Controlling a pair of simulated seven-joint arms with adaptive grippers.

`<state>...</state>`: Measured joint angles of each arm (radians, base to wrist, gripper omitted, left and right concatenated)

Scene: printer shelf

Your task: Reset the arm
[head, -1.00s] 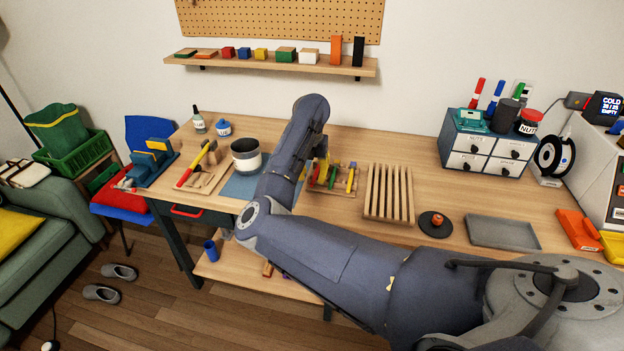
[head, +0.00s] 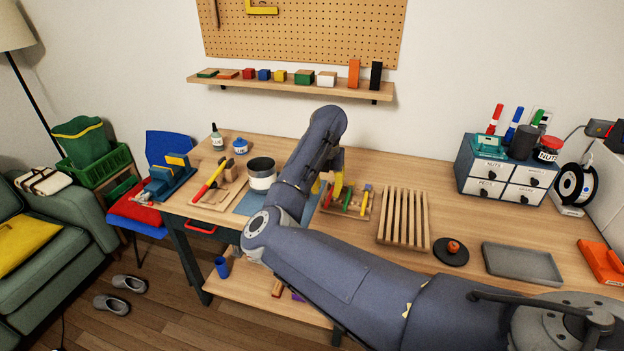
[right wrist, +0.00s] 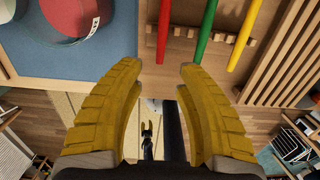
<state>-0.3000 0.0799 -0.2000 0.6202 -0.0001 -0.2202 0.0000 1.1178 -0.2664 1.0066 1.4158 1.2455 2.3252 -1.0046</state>
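My right arm reaches across the table from the lower right in the head view. My right gripper (head: 335,178) has yellow fingers, partly hidden behind the arm, and is above the table near the rack of coloured pens. In the right wrist view the two yellow fingers (right wrist: 160,66) stand apart with nothing between them. Red, green and yellow pens (right wrist: 201,35) lie just beyond the fingertips, apart from them. My left arm does not show in the head view. A small yellow forked shape shows far below between the fingers; I cannot tell what it is.
The wooden table (head: 425,172) carries a grey pot (head: 262,178) on a blue mat, a slatted rack (head: 403,220), a grey tray (head: 522,264) and a drawer box (head: 500,172). A block shelf (head: 290,87) hangs on the wall. A sofa (head: 50,240) stands left.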

